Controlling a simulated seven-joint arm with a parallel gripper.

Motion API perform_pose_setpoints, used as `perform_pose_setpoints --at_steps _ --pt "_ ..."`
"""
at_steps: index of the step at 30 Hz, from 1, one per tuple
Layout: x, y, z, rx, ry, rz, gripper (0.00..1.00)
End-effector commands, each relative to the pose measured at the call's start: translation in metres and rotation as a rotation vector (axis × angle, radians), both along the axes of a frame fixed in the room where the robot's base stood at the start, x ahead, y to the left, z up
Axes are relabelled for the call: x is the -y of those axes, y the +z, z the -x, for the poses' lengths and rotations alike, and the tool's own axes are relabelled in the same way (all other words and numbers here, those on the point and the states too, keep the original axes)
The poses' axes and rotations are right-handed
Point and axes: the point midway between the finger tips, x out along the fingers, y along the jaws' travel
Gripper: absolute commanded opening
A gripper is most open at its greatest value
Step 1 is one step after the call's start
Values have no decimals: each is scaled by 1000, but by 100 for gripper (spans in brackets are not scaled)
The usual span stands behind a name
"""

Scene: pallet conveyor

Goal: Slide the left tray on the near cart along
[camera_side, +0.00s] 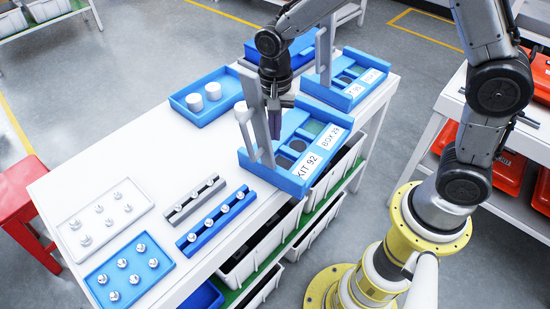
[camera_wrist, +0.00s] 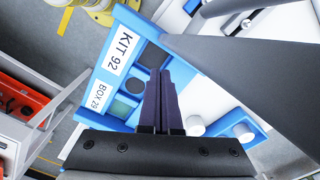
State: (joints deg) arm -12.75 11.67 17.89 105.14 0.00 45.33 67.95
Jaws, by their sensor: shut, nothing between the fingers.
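A blue tray (camera_side: 294,183) labelled "KIT 92" and "BOX 29" lies on the white-topped cart (camera_side: 130,150), the left of two such labelled trays. It also shows in the wrist view (camera_wrist: 130,22). It has dark and greenish recesses and a grey upright handle (camera_side: 245,131) at its left end. My gripper (camera_side: 274,128) is over this tray, just right of the handle, pointing down. In the wrist view its dark fingers (camera_wrist: 159,85) are together and empty, with the tray behind them. I cannot tell whether they touch the tray.
A second labelled tray (camera_side: 343,98) stands behind right. A blue tray (camera_side: 180,104) with white cylinders lies behind left. Bolt trays (camera_side: 128,270) and bolt racks (camera_side: 215,219) are at the front left. White bins (camera_side: 237,272) sit below. Bare cart top lies left of centre.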

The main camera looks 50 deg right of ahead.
Motion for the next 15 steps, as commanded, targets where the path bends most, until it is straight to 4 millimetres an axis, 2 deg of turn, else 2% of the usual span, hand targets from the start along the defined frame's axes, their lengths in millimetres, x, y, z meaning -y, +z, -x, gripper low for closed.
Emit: perform_pose_setpoints --at_steps 1,9,15 --pt "0 -12 1 -6 0 2 0" --pt "0 -64 1 -5 0 1 0" --pt "0 -91 1 -3 1 1 0"
